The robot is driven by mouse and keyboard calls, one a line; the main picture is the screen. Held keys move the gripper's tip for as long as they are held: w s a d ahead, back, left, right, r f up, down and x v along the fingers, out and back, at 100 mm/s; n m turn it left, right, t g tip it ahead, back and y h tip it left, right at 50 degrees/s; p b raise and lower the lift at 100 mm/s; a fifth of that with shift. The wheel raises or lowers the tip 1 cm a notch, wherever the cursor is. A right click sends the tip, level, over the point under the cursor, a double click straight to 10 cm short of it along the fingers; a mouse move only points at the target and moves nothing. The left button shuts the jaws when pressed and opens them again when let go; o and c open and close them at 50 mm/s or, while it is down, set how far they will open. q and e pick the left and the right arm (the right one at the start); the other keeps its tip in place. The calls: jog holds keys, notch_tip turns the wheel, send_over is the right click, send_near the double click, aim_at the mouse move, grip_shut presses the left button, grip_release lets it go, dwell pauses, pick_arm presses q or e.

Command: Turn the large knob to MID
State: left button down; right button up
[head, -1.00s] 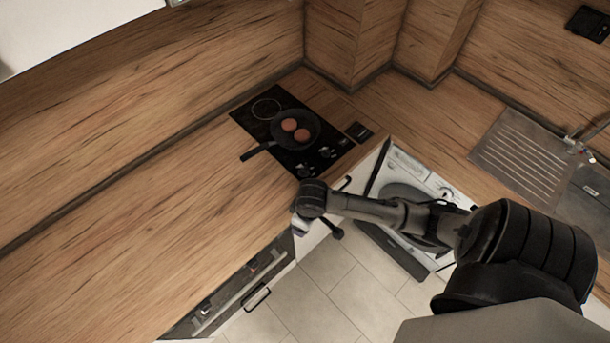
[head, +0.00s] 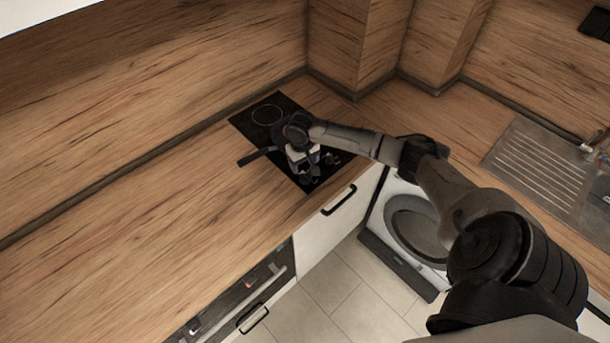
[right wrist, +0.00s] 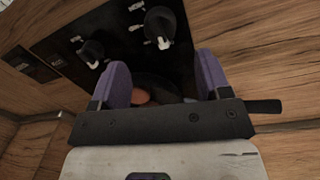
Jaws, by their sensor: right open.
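My right gripper (head: 303,167) is open and above the front part of the black hob (head: 246,122). In the right wrist view its two purple fingers (right wrist: 160,76) stand wide apart with no knob between them. Beyond the fingertips that view shows a dark knob with a pale pointer (right wrist: 160,25), which looks the bigger one, and a second knob (right wrist: 92,52) to its left. I cannot read their markings. In the head view the gripper partly hides the knobs. My left gripper is not in view.
A pan is mostly hidden behind my right gripper; its handle (head: 256,156) points left over the worktop. A patty (right wrist: 140,97) shows between the fingers. The worktop (head: 200,200) left of the hob is clear. A sink drainer (head: 540,160) is at the right.

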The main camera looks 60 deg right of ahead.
aim_at(305, 174)
notch_tip(305, 174, down, 8)
jog(key=shift+s+d+r, duration=0.1)
jog(key=shift+d+r, duration=0.05)
jog(key=shift+r, duration=0.1)
jog(key=shift+c, duration=0.4)
